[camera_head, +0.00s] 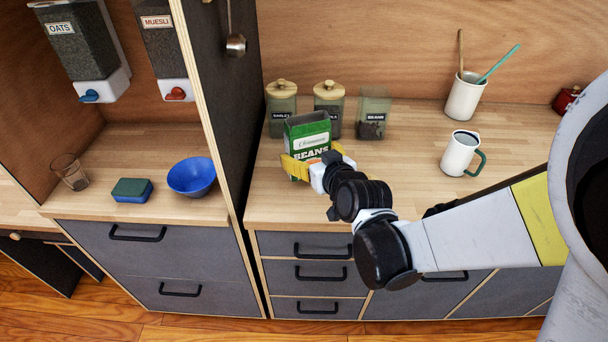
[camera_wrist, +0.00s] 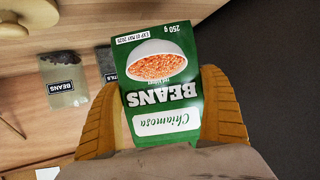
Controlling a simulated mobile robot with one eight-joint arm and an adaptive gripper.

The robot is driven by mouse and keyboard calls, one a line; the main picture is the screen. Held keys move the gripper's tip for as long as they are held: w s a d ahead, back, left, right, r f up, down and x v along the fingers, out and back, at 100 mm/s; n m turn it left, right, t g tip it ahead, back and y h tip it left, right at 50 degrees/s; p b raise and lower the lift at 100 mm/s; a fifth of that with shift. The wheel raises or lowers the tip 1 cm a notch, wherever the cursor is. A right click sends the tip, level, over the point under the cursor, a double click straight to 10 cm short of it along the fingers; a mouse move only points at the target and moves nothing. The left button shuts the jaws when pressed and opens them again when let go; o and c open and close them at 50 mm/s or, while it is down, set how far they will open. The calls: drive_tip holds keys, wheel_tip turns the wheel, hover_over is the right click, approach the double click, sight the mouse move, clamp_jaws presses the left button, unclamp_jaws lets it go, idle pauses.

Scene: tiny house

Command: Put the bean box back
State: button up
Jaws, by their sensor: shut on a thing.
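The bean box (camera_head: 309,133) is a green carton with a white panel and the word BEANS. In the head view it is at the left part of the right-hand counter, in front of the jars. My gripper (camera_head: 313,166) has yellow fingers, one on each side of the box, and is shut on it. In the wrist view the box (camera_wrist: 158,90) appears upside down between the two fingers (camera_wrist: 165,117). Its lower part is hidden by the gripper in the head view, so I cannot tell whether it touches the counter.
Behind the box stand a barley jar (camera_head: 282,108), another lidded jar (camera_head: 328,105) and a lidless beans jar (camera_head: 373,114). A dark divider panel (camera_head: 232,95) rises close on the left. A white mug (camera_head: 460,153) and a utensil cup (camera_head: 465,97) stand right; the counter between is clear.

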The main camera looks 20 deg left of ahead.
drive_tip(key=shift+s+a+f, duration=0.35)
drive_tip(key=shift+a+f, duration=0.15)
drive_tip(key=shift+a, duration=0.15)
drive_tip(key=shift+f+b, duration=1.2)
drive_tip(key=shift+f, duration=0.7)
drive_tip(key=shift+f, duration=0.2)
drive_tip(key=o, duration=1)
drive_tip(key=shift+r, duration=0.15)
